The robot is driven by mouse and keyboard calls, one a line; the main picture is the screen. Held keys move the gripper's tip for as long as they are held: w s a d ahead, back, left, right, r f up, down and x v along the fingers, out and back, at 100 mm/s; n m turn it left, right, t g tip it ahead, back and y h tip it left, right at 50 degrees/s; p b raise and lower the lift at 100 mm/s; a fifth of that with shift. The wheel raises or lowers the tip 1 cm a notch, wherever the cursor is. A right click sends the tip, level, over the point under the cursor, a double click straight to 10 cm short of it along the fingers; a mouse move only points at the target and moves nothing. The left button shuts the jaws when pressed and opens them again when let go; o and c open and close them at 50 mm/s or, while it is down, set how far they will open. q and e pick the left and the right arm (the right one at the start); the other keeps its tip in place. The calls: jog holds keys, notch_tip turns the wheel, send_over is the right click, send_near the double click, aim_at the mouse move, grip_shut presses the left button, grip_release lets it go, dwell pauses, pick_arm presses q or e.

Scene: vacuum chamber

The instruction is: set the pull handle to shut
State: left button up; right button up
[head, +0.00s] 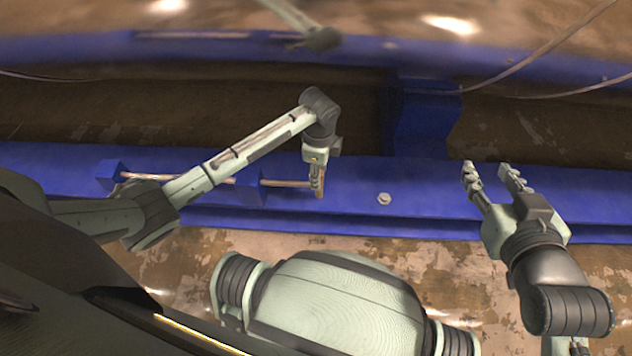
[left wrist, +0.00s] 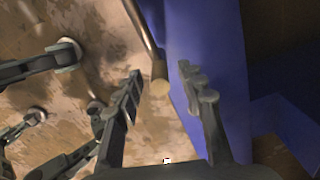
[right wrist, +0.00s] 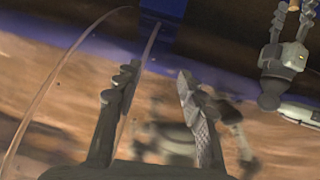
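The pull handle (head: 285,183) is a thin copper-coloured rod running along the blue beam through blue blocks. In the left wrist view its round end (left wrist: 160,92) shows between my two fingers, with a visible gap to each side. My left gripper (head: 318,188) points down at the rod's right end in the head view; its fingers overlap that end there. In the left wrist view the left gripper (left wrist: 165,88) is open. My right gripper (head: 490,168) is open and empty, to the right over the beam's front edge, well apart from the handle.
The blue beam (head: 420,200) crosses the whole head view, with blue blocks (head: 250,190) carrying the rod and a small round bolt (head: 384,199) right of it. A blue upright (head: 425,115) stands behind. Thin cables (head: 540,55) hang at upper right.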

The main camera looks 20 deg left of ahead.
pick_arm(q)
notch_tip(320, 180, down, 6)
jog(key=shift+f+b, duration=0.1)
jog(key=shift+b, duration=0.7)
jog(key=shift+f, duration=0.25)
pick_arm(e)
jog(key=w+a+r+t+y, duration=0.1)
jog(key=a+r+t+y, duration=0.2)
jog(key=r, duration=0.6)
jog(key=shift+w+a+t, duration=0.3)
jog(key=shift+a+t, duration=0.5)
jog(key=shift+a, duration=0.4)
pick_arm(q)
jog(key=shift+c, duration=0.6)
grip_shut()
